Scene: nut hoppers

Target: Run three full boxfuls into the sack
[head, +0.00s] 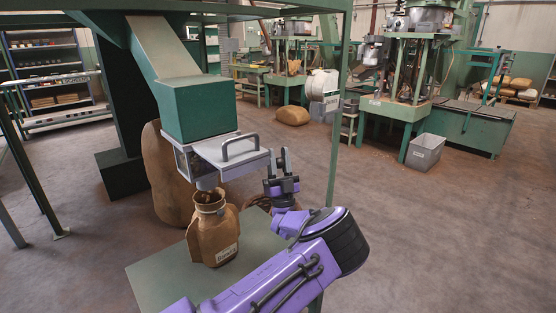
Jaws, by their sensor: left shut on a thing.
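A green hopper chute (200,105) comes down to a box (186,162) with a clear-looking side. A grey metal slide (232,158) with a dark bow handle (240,147) sticks out of the box to the right. Below it a short spout (207,183) points down over the open mouth of a brown sack (213,236), which stands upright with a white label. How full the box and sack are is hidden. My right gripper is out of view.
The sack stands on a green table (160,277), with bare top to its left. A larger brown sack (162,178) stands on the floor behind. A green frame post (340,110) rises on the right. A grey bin (425,152) and machines stand farther back.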

